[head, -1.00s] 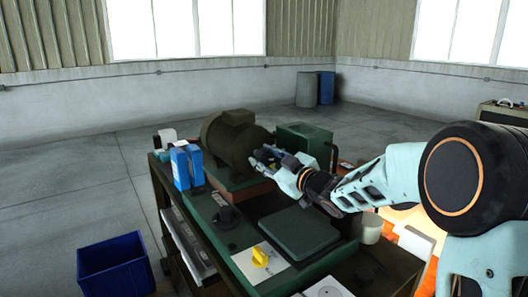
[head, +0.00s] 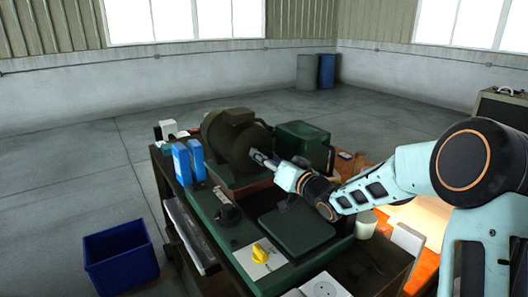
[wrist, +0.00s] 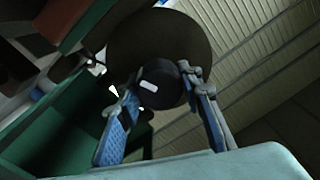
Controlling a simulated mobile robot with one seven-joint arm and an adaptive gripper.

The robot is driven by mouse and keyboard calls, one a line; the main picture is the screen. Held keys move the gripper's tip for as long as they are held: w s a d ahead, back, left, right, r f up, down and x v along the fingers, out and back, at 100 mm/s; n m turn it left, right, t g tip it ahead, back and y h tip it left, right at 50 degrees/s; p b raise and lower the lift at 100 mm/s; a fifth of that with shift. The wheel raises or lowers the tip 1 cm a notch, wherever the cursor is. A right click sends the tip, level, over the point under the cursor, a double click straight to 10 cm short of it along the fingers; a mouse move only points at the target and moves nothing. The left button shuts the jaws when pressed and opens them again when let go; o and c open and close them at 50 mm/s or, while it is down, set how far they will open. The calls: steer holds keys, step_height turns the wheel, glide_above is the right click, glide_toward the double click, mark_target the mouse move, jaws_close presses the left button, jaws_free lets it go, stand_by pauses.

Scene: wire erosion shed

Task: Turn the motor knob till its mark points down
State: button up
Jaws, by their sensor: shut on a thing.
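The dark olive motor (head: 228,138) stands on the green bench, and its round end fills the upper middle of the wrist view (wrist: 178,35). The motor knob (wrist: 165,92) is a black cylinder on that end, with a short white mark on its face. My gripper (head: 262,158) is shut on the knob, with one blue-padded finger on each side in the wrist view (wrist: 162,100). In the head view my fingers hide the knob.
A green box (head: 301,143) stands close behind my gripper. A dark green block (head: 297,230), a yellow knob on a white plate (head: 260,253) and a black-handled part (head: 227,208) lie in front. Blue boxes (head: 181,164) stand left. A blue bin (head: 120,257) is on the floor.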

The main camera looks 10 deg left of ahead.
steer(key=m+p, duration=0.1)
steer(key=m, duration=0.2)
steer(key=shift+m+p, duration=0.3)
steer(key=shift+m, duration=0.3)
steer(key=o, duration=1.2)
steer(key=v, duration=1.2)
steer(key=shift+f, duration=0.1)
